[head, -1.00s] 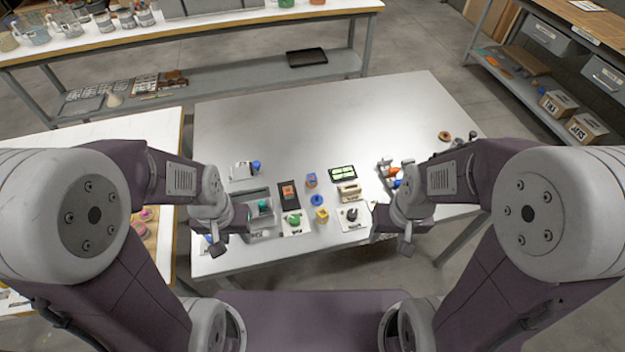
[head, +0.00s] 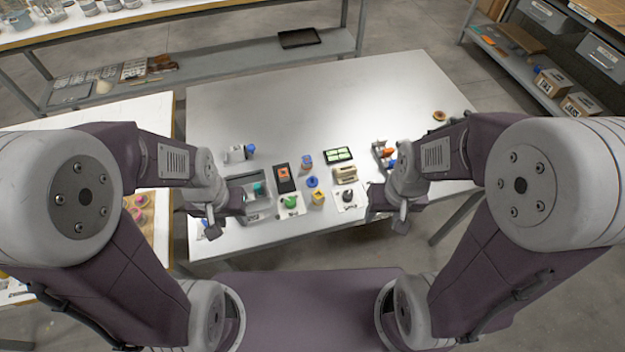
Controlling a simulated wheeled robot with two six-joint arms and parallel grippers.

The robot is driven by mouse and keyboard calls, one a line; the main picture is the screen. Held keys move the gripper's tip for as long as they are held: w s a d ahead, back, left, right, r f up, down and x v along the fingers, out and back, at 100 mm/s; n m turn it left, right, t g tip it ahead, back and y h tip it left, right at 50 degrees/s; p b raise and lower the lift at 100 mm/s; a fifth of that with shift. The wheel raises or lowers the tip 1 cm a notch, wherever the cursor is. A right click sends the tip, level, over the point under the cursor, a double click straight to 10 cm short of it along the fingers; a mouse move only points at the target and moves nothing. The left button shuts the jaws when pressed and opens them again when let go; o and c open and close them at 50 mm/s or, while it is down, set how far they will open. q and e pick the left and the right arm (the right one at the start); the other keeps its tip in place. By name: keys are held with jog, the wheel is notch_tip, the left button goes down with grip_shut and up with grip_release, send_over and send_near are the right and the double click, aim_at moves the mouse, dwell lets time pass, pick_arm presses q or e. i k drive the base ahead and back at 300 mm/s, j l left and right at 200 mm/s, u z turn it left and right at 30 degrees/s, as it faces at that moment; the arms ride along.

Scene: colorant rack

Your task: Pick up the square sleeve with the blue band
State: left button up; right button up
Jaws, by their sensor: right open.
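A small squarish piece (head: 306,161) with blue and orange on it stands near the middle of the table's items. It looks like the square sleeve with the blue band, but it is too small to be sure. My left gripper (head: 211,226) hangs at the left front of the table, apart from it, and its jaws are too small to read. My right gripper (head: 386,222) is open at the right front edge, also apart from it.
Close by are a blue round piece (head: 312,181), a yellow block (head: 318,198), a green piece (head: 291,202), a beige box (head: 345,174) and a black-framed panel (head: 338,154). A grey bin (head: 262,207) is on the left. The table's back (head: 310,95) is clear.

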aim_at(307, 163)
jog(key=i+l+u, duration=0.1)
jog(key=u, duration=0.3)
jog(key=i+l+u, duration=0.1)
jog(key=u, duration=0.25)
jog(key=l+u, duration=0.4)
jog(key=i+l+u, duration=0.1)
jog(key=u, duration=0.25)
